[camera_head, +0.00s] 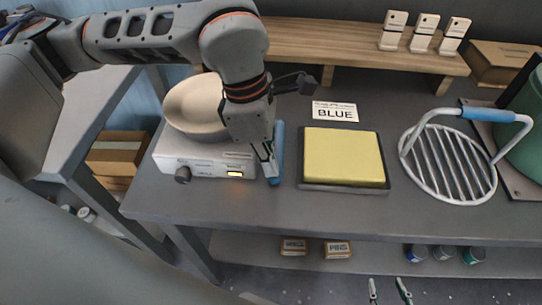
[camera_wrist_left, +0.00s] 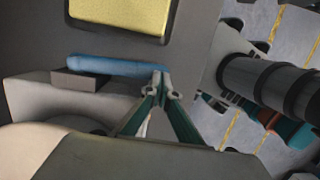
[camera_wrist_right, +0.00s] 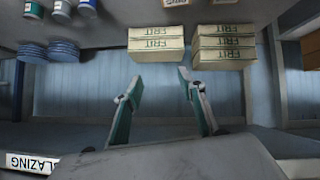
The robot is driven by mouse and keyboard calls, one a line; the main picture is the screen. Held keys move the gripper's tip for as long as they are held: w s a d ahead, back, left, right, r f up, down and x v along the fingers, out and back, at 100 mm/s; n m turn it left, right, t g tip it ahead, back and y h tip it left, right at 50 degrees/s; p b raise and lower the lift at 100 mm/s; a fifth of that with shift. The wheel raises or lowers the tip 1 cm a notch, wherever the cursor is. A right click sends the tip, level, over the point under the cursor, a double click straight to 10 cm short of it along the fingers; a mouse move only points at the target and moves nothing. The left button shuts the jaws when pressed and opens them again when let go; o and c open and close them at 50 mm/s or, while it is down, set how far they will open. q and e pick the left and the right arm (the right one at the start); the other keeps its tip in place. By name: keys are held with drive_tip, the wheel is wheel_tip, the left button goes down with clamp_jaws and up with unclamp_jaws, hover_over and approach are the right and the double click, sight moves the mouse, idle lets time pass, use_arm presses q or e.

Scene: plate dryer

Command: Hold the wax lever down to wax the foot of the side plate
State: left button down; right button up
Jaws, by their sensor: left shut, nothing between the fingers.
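The wax lever, a blue bar (camera_head: 279,145), is at the right side of the white waxing unit (camera_head: 200,163) that carries a round cream pan (camera_head: 192,103). In the left wrist view the lever (camera_wrist_left: 115,65) lies crosswise just beyond my fingers. My left gripper (camera_head: 270,178) is shut and empty, its tips at the lever's front end; it (camera_wrist_left: 161,75) seems to touch or nearly touch it. My right gripper (camera_head: 390,290) is open and empty in front of the table; it also shows in the right wrist view (camera_wrist_right: 155,80). I cannot make out a side plate; my left arm hides part of the pan.
A yellow sponge pad in a dark tray (camera_head: 342,157) sits right of the lever, behind it a BLUE card (camera_head: 334,112). A white wire basket (camera_head: 448,165) with a blue handle stands further right. A wooden shelf (camera_head: 350,50) is behind. Small boxes (camera_head: 337,249) sit on the lower shelf.

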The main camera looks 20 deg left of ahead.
use_arm(q)
drive_tip(key=shift+f, duration=0.3)
use_arm(e)
drive_tip(key=shift+s+f, duration=0.25)
drive_tip(key=shift+f, duration=0.05)
use_arm(q)
drive_tip(key=shift+r, duration=0.3)
drive_tip(key=s+r+p, duration=0.1)
drive_tip(key=s+r, duration=0.1)
drive_tip(key=r, duration=0.4)
drive_tip(key=s+a+r+p, duration=0.1)
drive_tip(key=s+r, duration=0.1)
drive_tip(key=r, duration=0.4)
drive_tip(key=shift+s+a+r, duration=0.25)
drive_tip(key=shift+a+r, duration=0.05)
drive_tip(key=shift+r, duration=0.1)
use_arm(e)
drive_tip(key=shift+s+a+r, duration=0.3)
drive_tip(key=shift+r, duration=0.2)
drive_tip(key=shift+s+a+r, duration=0.25)
drive_tip(key=shift+a+r, duration=0.05)
drive_tip(key=shift+r, duration=0.15)
